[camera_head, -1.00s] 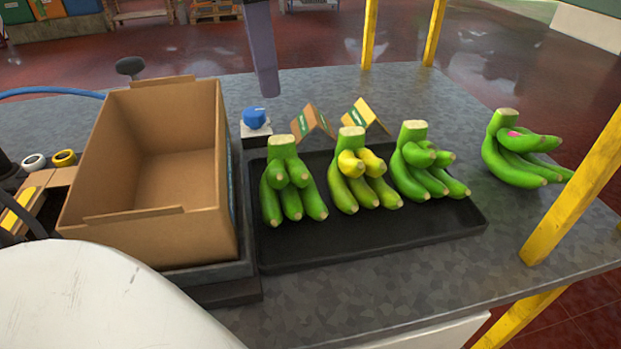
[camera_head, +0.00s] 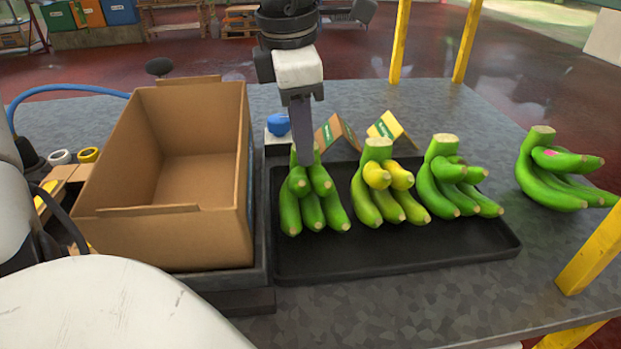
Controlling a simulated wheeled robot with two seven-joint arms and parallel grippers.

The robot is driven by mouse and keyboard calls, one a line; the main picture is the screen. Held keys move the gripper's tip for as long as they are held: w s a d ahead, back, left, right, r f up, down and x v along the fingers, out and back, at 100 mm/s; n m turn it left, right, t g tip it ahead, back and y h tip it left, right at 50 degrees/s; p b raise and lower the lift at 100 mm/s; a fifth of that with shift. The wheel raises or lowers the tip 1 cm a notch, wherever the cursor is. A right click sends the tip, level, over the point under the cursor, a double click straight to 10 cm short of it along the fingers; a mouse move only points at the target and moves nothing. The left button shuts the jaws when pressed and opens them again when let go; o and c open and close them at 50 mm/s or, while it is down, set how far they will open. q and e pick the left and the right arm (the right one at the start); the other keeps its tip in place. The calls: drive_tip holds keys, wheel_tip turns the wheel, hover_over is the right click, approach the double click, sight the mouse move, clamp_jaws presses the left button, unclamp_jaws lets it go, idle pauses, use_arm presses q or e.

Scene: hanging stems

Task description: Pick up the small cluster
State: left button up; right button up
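Several banana clusters show in the head view. A green cluster (camera_head: 313,208) stands at the left of the black tray (camera_head: 400,255). Beside it are a green cluster with yellow upper fingers (camera_head: 388,200) and another green cluster (camera_head: 450,186). A further green cluster with a pink mark (camera_head: 557,183) lies off the tray at the right. I cannot tell which one is the small cluster. My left gripper (camera_head: 303,152) points down at the left cluster's stem and partly hides it. Its fingers appear edge-on, so grip and opening are unclear. My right gripper is not in view.
An open, empty cardboard box (camera_head: 185,245) stands left of the tray. Behind the tray are a blue knob (camera_head: 278,124) and two folded cards (camera_head: 338,135) (camera_head: 391,131). Yellow posts (camera_head: 597,250) edge the table at the right. The front right tabletop is clear.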

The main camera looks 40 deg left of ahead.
use_arm(q)
drive_tip(key=shift+c, duration=0.3)
clamp_jaws()
drive_tip(key=shift+r, duration=0.1)
